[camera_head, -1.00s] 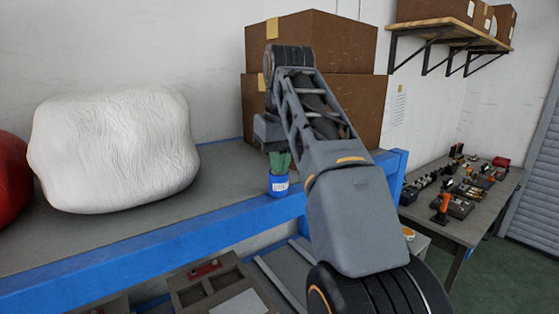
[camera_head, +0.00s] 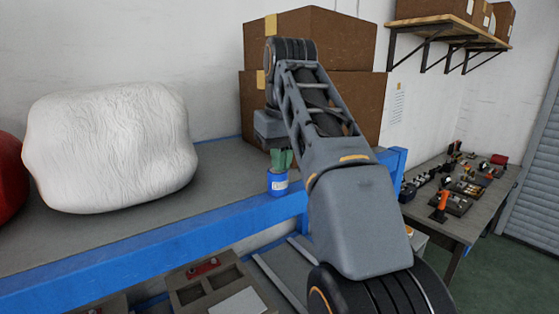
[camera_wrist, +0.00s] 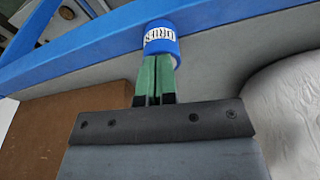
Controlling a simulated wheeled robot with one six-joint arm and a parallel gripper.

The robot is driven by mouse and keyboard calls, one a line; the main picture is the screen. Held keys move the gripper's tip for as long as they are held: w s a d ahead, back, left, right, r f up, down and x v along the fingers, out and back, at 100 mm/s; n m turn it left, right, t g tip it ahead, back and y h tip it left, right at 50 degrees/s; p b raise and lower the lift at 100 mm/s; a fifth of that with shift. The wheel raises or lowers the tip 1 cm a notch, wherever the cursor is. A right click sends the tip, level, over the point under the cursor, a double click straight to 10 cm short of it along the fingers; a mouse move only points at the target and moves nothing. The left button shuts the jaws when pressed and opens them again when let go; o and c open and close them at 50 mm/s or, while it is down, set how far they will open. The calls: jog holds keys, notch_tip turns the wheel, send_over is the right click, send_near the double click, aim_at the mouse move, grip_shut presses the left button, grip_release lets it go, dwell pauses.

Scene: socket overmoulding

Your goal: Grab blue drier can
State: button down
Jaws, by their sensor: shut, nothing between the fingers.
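The blue drier can (camera_head: 278,187), with a white label on its side, stands upright near the front edge of the blue-edged bench. It also shows at the top of the wrist view (camera_wrist: 160,28), label facing the camera. My gripper (camera_head: 281,152) is directly above the can, pointing down. Its green fingers are shut together with nothing between them, as the wrist view shows (camera_wrist: 156,60). The fingertips overlap the can's top in both views. I cannot tell whether they touch it or dip inside its rim.
A large white sack (camera_head: 110,148) lies on the bench (camera_head: 225,165) left of the can, with a red object (camera_head: 12,172) beyond it. Brown boxes (camera_head: 325,95) stand behind my arm. A lower shelf holds a tray (camera_head: 205,285). A side table (camera_head: 470,215) with tools is at right.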

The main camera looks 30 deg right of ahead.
jog(key=s, duration=1.1)
jog(key=w, duration=1.1)
jog(key=shift+w+r, duration=0.3)
jog(key=shift+r, duration=0.1)
jog(key=shift+w+f+p, duration=0.1)
jog(key=shift+w+p, duration=0.2)
jog(key=shift+w, duration=0.05)
jog(key=shift+s+f+b, duration=0.25)
jog(key=shift+f+b, duration=0.05)
jog(key=shift+f, duration=0.6)
